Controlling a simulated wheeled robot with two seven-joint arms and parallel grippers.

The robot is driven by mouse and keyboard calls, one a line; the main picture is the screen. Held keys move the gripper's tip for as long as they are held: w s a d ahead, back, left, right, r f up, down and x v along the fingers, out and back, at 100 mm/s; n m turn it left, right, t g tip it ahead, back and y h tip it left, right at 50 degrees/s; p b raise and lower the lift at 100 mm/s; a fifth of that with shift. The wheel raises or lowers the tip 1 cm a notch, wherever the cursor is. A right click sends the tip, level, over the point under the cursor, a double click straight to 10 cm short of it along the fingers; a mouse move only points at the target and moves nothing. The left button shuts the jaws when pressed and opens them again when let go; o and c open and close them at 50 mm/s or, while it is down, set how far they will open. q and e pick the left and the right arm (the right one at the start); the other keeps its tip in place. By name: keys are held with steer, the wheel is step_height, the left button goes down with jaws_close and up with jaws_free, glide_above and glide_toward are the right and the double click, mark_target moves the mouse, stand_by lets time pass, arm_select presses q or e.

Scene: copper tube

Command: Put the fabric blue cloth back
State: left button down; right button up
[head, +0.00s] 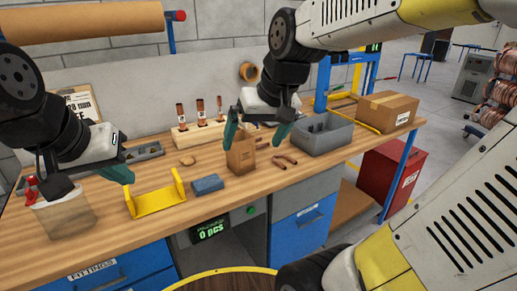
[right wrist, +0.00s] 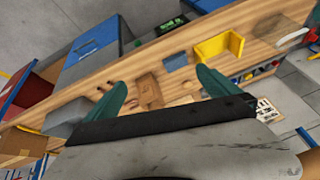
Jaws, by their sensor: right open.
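The blue cloth (head: 207,185) looks like a small folded block and lies flat on the wooden bench, right of a yellow holder (head: 158,202). The cloth (right wrist: 176,62) and holder (right wrist: 218,48) also show in the right wrist view. My right gripper (head: 258,132) is open and empty, above and behind the cloth, near a brown wooden block (head: 241,158). In the wrist view the block shows between its fingers (right wrist: 160,90). My left gripper (head: 90,178) is above the bench's left part, left of the holder.
A grey bin (head: 322,136) and a cardboard box (head: 387,111) stand at the right. Copper fittings (head: 284,160) lie by the block. A rack with copper tubes (head: 198,131) stands behind. A container (head: 64,215) is under my left arm. The front edge near the cloth is clear.

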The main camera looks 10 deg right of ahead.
steer(key=s+d+t, duration=0.1)
steer(key=s+d, duration=0.1)
steer(key=s, duration=0.5)
steer(key=shift+f+m+t, duration=0.2)
steer(key=shift+m+t, duration=0.1)
steer(key=shift+m, duration=0.1)
steer(key=shift+s, duration=0.1)
stand_by(0.5)
